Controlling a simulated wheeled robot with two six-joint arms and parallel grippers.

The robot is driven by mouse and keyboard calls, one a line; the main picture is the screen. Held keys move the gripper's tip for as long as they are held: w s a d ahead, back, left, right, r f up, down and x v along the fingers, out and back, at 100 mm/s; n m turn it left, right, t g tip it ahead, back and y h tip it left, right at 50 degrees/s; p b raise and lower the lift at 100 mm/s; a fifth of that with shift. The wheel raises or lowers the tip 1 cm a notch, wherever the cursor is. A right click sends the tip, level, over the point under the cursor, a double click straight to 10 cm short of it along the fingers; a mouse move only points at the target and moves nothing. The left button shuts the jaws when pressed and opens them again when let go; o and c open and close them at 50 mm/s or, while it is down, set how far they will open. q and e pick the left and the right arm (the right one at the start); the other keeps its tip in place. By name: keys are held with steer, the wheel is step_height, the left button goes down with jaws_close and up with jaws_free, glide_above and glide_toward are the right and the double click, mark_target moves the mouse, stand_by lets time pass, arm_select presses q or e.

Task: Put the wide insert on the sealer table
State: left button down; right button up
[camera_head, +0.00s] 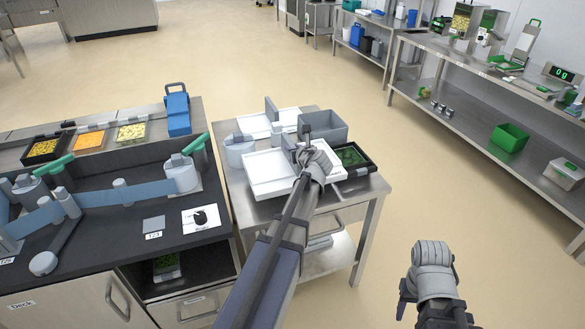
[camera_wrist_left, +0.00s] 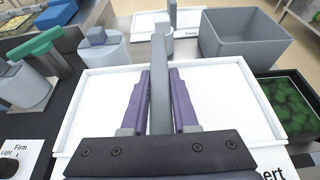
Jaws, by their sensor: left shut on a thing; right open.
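A broad white tray-shaped insert (camera_head: 262,185) with a raised rim and an upright grey handle is over the steel table (camera_head: 352,200) in the middle. My left gripper (camera_head: 304,150) is at this handle. In the left wrist view, the purple-padded fingers (camera_wrist_left: 160,105) are shut on the grey handle (camera_wrist_left: 160,70), with the white floor of the insert (camera_wrist_left: 225,95) around them. I cannot tell whether the insert touches the steel top. The black-topped counter (camera_head: 115,240) with blue film and a dial is at the left. My right gripper (camera_head: 432,292) is open and empty at lower right, over the floor.
A second white insert (camera_head: 252,124) with a grey handle lies behind. A grey bin (camera_head: 325,128) and a black tray of green food (camera_head: 352,155) sit close on the right. A blue caddy (camera_head: 178,112) stands on the counter's back.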

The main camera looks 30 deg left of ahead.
arm_select(q)
steer(key=shift+f+b, duration=2.05)
steer(key=shift+f, duration=0.55)
arm_select(e)
steer(key=shift+f, duration=2.6)
arm_select(q)
steer(key=shift+f, duration=0.15)
steer(key=c, duration=0.7)
jaws_free()
arm_select(e)
steer(key=shift+f, duration=0.15)
arm_select(q)
steer(key=shift+s+d+r, duration=0.15)
steer(key=shift+s+r, duration=0.05)
steer(key=shift+r, duration=0.15)
steer(key=p+v, duration=0.4)
steer(key=v, duration=0.7)
steer(key=shift+s+d+p, duration=0.15)
steer(key=shift+d+p, duration=0.05)
steer(key=shift+p, duration=0.1)
arm_select(e)
step_height(320, 180, up, 5)
steer(key=shift+f, duration=0.1)
